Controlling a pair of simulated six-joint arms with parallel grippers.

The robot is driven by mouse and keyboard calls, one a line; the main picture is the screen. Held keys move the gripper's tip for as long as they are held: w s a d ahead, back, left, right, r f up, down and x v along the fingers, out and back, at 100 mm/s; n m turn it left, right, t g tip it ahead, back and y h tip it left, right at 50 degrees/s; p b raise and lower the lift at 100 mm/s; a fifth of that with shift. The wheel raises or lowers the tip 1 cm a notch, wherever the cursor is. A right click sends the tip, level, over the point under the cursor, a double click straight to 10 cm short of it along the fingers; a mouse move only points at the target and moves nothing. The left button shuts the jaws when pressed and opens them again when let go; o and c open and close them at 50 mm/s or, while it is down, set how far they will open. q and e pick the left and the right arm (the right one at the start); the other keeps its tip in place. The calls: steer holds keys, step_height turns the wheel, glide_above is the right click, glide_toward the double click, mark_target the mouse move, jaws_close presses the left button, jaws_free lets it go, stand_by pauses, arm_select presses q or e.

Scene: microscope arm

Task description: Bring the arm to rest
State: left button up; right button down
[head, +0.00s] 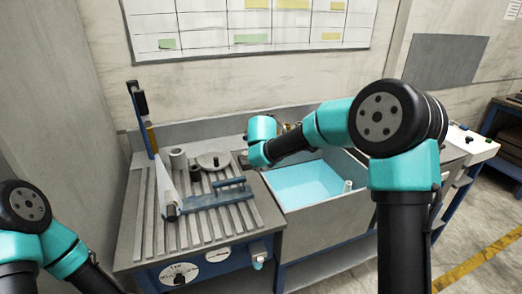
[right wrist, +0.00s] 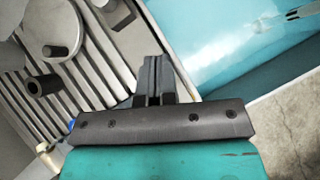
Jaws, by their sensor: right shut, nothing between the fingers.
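No microscope is plain to see. My right arm reaches from the right to the back of the bench in the head view. Its gripper (head: 243,159) is small and partly hidden there. In the right wrist view my right gripper (right wrist: 155,80) is shut and empty, over the border between the slotted plate (head: 150,235) and the basin (head: 345,212). A tall blue post (head: 142,120) with a black top stands at the plate's left, beside a pale tapering piece (head: 167,188). My left arm shows at the lower left; its gripper is out of view.
A blue clamp-like piece (head: 225,198) lies on the plate. Behind it are a round disc (head: 213,161) and a grey cylinder (head: 178,160). The basin has a light blue inside. Dials (head: 180,273) are on the bench front, and a wall chart hangs behind.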

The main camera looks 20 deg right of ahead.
steer(key=s+d+f+m+g, duration=0.1)
steer(key=s+d+f+m, duration=0.35)
steer(key=d+m, duration=0.65)
steer(key=s+d+f+m+y, duration=0.1)
steer(key=s+d+f+m, duration=0.35)
steer(key=d, duration=1.05)
steer(key=s+d+f+m+g, duration=0.1)
steer(key=s+d+f+m, duration=0.1)
steer(key=s+d+m, duration=0.75)
steer(key=s+a+f+m+g+y, duration=0.1)
steer(key=s+a+f+m+y, duration=0.15)
steer(key=a+f, duration=0.75)
steer(key=s+a+f+m+g+y, duration=0.1)
steer(key=a+f+m+y, duration=0.15)
steer(key=a+f, duration=0.8)
steer(key=s+a+f+m+g, duration=0.1)
steer(key=s+a+f+m, duration=0.1)
steer(key=s+a, duration=0.5)
steer(key=s+a+f+m+g, duration=0.1)
steer(key=s+a+f, duration=0.3)
steer(key=s+a, duration=0.4)
steer(key=shift+f+m+g, duration=0.3)
steer(key=shift+m, duration=0.1)
